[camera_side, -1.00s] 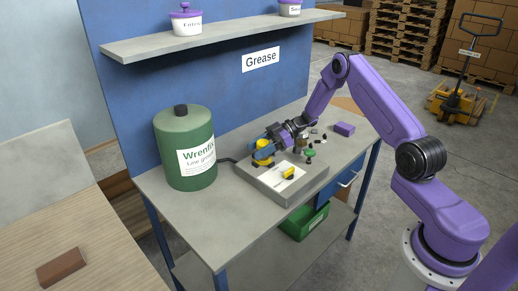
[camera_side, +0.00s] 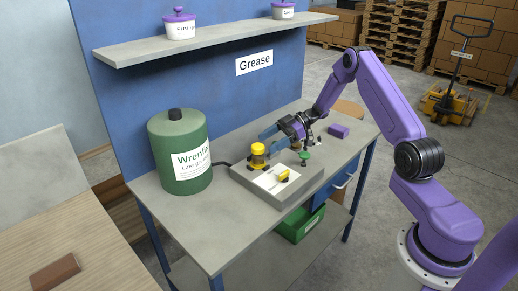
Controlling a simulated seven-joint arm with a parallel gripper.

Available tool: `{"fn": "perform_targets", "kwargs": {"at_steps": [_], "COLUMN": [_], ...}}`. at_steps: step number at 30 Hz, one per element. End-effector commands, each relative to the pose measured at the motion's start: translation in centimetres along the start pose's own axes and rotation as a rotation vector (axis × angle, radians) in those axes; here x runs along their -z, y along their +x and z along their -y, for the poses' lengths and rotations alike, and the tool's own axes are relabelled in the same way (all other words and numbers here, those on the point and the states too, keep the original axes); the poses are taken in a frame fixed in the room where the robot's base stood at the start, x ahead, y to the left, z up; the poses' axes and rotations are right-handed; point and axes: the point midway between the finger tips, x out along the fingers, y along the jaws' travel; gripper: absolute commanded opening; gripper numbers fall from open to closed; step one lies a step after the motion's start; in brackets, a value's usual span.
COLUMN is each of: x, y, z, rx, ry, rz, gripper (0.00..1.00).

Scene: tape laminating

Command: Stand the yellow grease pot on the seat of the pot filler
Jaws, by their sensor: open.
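The yellow grease pot (camera_side: 258,149) stands upright, with a dark band below its yellow top, at the back left of the grey pot filler (camera_side: 300,189). It appears to rest on the filler's seat, which the pot mostly hides. The fingers look empty and apart from the pot, though the small gap is hard to judge.
A yellow part (camera_side: 282,175) lies on the filler's white plate. A green knob (camera_side: 304,156) stands at its right. A large green drum (camera_side: 180,152) is at left, a purple block (camera_side: 339,131) at right. The bench front is clear.

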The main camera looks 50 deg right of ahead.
Motion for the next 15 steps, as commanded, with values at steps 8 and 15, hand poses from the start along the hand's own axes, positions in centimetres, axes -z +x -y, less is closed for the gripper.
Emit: {"fn": "perform_targets", "kwargs": {"at_steps": [8, 15], "x": [0.0, 0.1], "y": [-4.2, -5.0], "z": [-0.1, -0.1], "rx": [-0.002, -0.001], "ry": [-0.001, -0.003], "rz": [-0.001, 0.001], "gripper": [0.76, 0.76]}}
